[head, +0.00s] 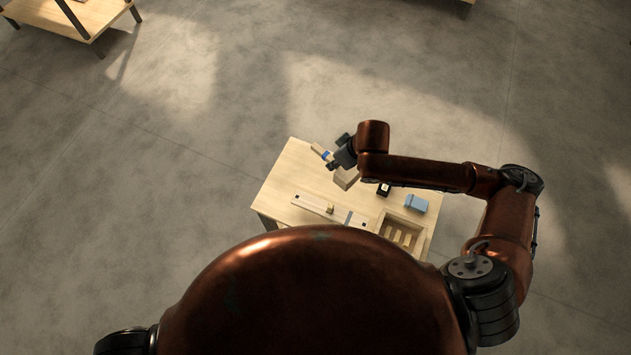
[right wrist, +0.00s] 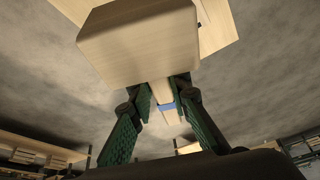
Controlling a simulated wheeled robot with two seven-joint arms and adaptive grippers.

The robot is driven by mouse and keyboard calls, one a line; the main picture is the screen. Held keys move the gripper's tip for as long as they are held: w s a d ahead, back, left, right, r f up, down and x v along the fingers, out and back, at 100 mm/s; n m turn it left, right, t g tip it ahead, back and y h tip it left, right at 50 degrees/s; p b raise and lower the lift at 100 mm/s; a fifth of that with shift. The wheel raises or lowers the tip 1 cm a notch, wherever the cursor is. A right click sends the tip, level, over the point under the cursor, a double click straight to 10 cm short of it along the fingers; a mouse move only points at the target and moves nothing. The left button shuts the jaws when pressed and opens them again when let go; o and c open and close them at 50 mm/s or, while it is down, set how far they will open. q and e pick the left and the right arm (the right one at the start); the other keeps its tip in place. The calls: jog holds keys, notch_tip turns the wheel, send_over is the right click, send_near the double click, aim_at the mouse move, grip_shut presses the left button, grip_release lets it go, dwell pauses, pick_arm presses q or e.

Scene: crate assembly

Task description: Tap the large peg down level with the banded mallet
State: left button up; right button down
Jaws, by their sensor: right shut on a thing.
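My right gripper (head: 333,161) is shut on the handle of a wooden mallet above the far left part of the table. The mallet has a blue band (head: 326,155) on its handle and a blocky head (head: 346,179). In the right wrist view, the mallet head (right wrist: 138,42) fills the top, and the handle with its blue band (right wrist: 166,106) runs between the fingers (right wrist: 164,92). A small upright peg (head: 330,208) stands on a long pale board (head: 306,203) on the table; its size and height are hard to judge. My left gripper is not in view.
A wooden crate (head: 425,236) with slats inside stands at the table's near right. A blue container (head: 416,204) and a small black object (head: 383,190) are behind it. The table's (head: 290,170) left part is bare. My body hides the near edge.

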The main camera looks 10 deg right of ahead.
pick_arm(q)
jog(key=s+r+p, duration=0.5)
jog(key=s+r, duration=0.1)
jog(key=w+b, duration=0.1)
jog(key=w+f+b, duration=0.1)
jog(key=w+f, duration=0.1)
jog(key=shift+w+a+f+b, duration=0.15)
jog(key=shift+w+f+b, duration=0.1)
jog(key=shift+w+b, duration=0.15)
pick_arm(e)
jog(key=s+a+f+n+g+y, duration=0.1)
jog(key=s+a+f+n+g, duration=0.1)
jog(key=s+a+f+n, duration=0.4)
notch_tip(320, 180, down, 4)
jog(key=a+n, duration=0.1)
jog(key=n, duration=0.1)
jog(key=shift+a+n+g+y, duration=0.25)
jog(key=shift+n+g+y, duration=0.05)
jog(key=shift+g+y, duration=0.1)
notch_tip(320, 180, down, 7)
jog(key=b, duration=0.3)
jog(key=shift+s, duration=0.15)
pick_arm(q)
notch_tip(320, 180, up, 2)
jog(key=p, duration=0.5)
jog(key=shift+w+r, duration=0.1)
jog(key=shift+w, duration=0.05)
pick_arm(e)
notch_tip(320, 180, up, 5)
jog(key=shift+r, duration=0.15)
